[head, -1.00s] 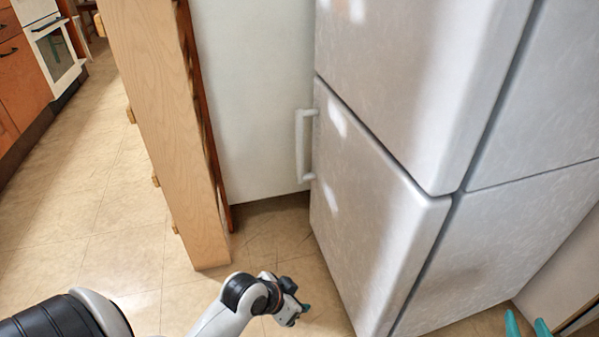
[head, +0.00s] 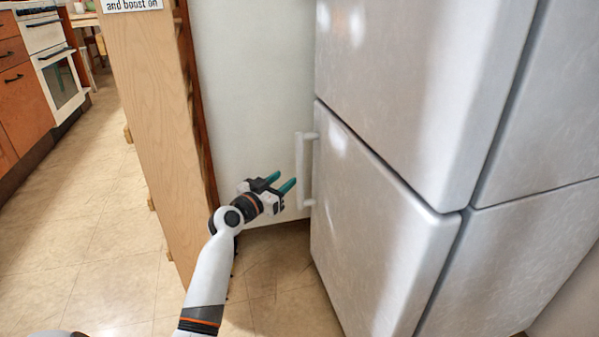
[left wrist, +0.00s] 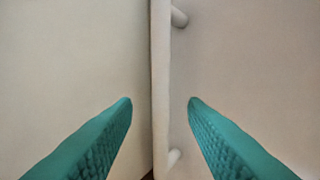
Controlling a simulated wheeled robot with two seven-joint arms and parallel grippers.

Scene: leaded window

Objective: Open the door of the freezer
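The freezer is a two-door white unit, and its lower door (head: 370,230) is shut. A white vertical bar handle (head: 304,170) sits on the left edge of that door. My left gripper (head: 282,182) is just left of the handle, open and empty, with its teal fingers pointing toward it. In the left wrist view the handle (left wrist: 161,90) stands upright between the two spread fingertips (left wrist: 160,102), apparently beyond them, with its two mounts showing on the right. My right gripper is not in view.
A wooden cabinet side (head: 160,110) stands left of the freezer, close to my left arm. A pale wall panel (head: 250,90) lies behind the gripper. Tiled floor (head: 90,250) is open at left. An oven (head: 55,70) stands far back left.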

